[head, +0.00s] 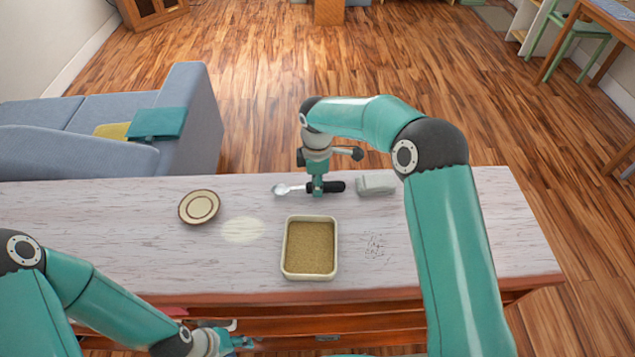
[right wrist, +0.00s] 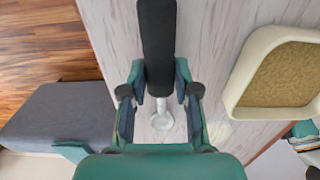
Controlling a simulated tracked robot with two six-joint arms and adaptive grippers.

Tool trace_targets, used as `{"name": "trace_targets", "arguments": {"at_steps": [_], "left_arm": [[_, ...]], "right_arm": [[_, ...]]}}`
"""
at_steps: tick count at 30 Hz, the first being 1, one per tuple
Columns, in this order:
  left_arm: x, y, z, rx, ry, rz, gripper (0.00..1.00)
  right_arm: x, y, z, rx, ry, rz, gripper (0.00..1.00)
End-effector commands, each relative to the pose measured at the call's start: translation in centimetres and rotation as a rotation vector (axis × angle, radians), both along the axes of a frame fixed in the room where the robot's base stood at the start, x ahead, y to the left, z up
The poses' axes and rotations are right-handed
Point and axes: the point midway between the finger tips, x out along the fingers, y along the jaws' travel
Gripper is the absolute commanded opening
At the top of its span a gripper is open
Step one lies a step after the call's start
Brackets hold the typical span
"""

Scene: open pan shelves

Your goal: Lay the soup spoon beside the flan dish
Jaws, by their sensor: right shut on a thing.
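The soup spoon (head: 338,186) has a black handle and a silver bowl that points left in the head view. My right gripper (head: 316,191) is shut on its handle, near the far edge of the counter. In the right wrist view the spoon's black handle (right wrist: 157,45) lies between the fingers. I cannot tell whether the spoon touches the counter. A round cream dish with a brown rim (head: 199,207) and a square cream dish with tan contents (head: 287,262) stand on the counter; I cannot tell which is the flan dish. My left gripper (head: 240,343) is low at the front edge, partly cut off.
The pale wooden counter (head: 450,265) carries a grey block (head: 375,184) to the right of the spoon. A whitish patch (head: 243,230) and dark specks (head: 375,248) mark its surface. Free room lies between the round dish and the spoon. A blue sofa (head: 190,110) stands beyond.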

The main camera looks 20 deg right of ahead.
Motion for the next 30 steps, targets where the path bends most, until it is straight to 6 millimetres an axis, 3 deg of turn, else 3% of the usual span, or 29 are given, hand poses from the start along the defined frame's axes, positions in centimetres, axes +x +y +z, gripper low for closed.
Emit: {"name": "trace_targets", "arguments": {"at_steps": [30], "left_arm": [[0.01, 0.00, -0.62, 0.000, 0.000, 0.000, 0.40]], "right_arm": [[0.00, 0.01, -0.96, 0.000, 0.000, 0.000, 0.00]]}}
